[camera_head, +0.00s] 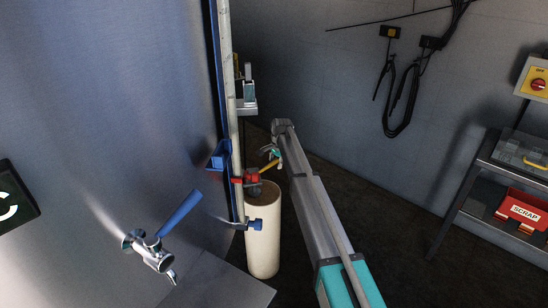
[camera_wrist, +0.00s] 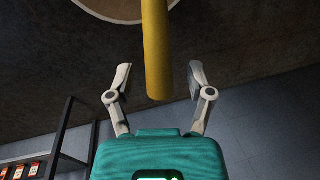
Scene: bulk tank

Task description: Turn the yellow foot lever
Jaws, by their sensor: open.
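The yellow foot lever (camera_head: 269,167) sticks out to the right from a red fitting (camera_head: 246,179) on the upright pipe, just above a cream cylinder. In the wrist view the lever (camera_wrist: 155,55) is a yellow bar that hangs down from the top edge, with its free end between my two fingers. My gripper (camera_wrist: 153,80) is open, one finger on each side of the lever, with gaps on both sides. In the head view my gripper (camera_head: 274,154) is small at the lever's free end and partly hidden by my arm.
The cream cylinder (camera_head: 263,230) stands under the lever. A metal tank (camera_head: 110,100) fills the left, with a blue-handled tap (camera_head: 178,215) low on it. A shelf with a red scrap bin (camera_head: 522,212) stands at the right. Cables (camera_head: 398,100) hang on the back wall.

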